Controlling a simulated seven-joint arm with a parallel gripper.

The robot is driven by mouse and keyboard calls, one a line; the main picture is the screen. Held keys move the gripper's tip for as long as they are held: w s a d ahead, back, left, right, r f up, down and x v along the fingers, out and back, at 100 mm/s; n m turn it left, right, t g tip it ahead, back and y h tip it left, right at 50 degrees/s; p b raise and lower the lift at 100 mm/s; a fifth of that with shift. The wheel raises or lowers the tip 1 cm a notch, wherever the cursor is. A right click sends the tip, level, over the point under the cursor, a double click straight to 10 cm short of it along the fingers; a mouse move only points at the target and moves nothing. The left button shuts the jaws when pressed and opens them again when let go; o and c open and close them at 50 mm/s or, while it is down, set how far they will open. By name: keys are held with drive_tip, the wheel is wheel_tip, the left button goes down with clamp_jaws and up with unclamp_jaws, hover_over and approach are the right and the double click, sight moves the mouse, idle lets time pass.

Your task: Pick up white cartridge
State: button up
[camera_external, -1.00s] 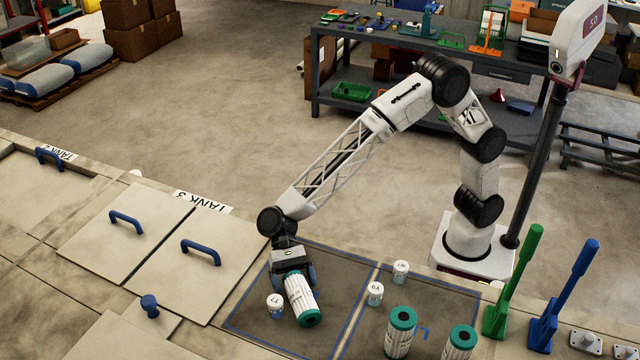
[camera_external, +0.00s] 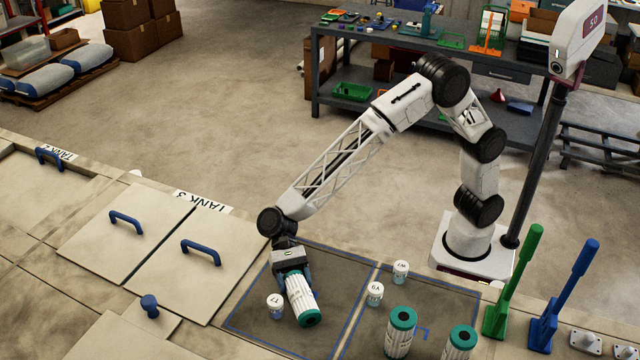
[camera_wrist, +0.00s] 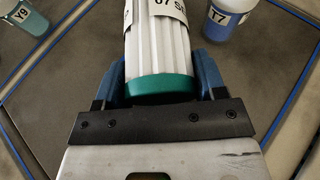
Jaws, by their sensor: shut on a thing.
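The white cartridge (camera_external: 300,296) has ribbed sides and green end caps. It lies tilted over the dark mat, one green end facing the front. My gripper (camera_external: 294,278) is shut on it near its back end. In the wrist view the blue fingers of my gripper (camera_wrist: 161,80) flank the cartridge (camera_wrist: 157,45) on both sides, close to its green cap. I cannot tell whether the cartridge touches the mat.
A small jar marked T7 (camera_external: 276,306) stands close left of the cartridge. Jars marked Y9 (camera_external: 374,294) and another (camera_external: 400,271) stand to the right. Two upright green-capped cartridges (camera_external: 400,335) (camera_external: 460,345) stand front right. Tank lids with blue handles (camera_external: 201,250) lie left.

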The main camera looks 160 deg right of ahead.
drive_tip(key=shift+r, duration=0.1)
drive_tip(key=shift+r, duration=4.95)
drive_tip(key=shift+s+d+m+t+h, duration=0.5)
drive_tip(key=shift+d+m+t+h, duration=0.05)
drive_tip(key=shift+m+t+h, duration=0.15)
drive_tip(key=s+d+r+m+h, duration=0.5)
drive_tip(key=d+r+m+h, duration=0.1)
drive_tip(key=r, duration=0.4)
drive_tip(key=s+d+r+m+h, duration=0.4)
drive_tip(key=d+r+m+h, duration=0.2)
drive_tip(key=r+m+h, duration=0.3)
drive_tip(key=shift+s+d+r+g+h, duration=0.35)
drive_tip(key=shift+s+g+h, duration=0.05)
drive_tip(key=shift+h, duration=0.4)
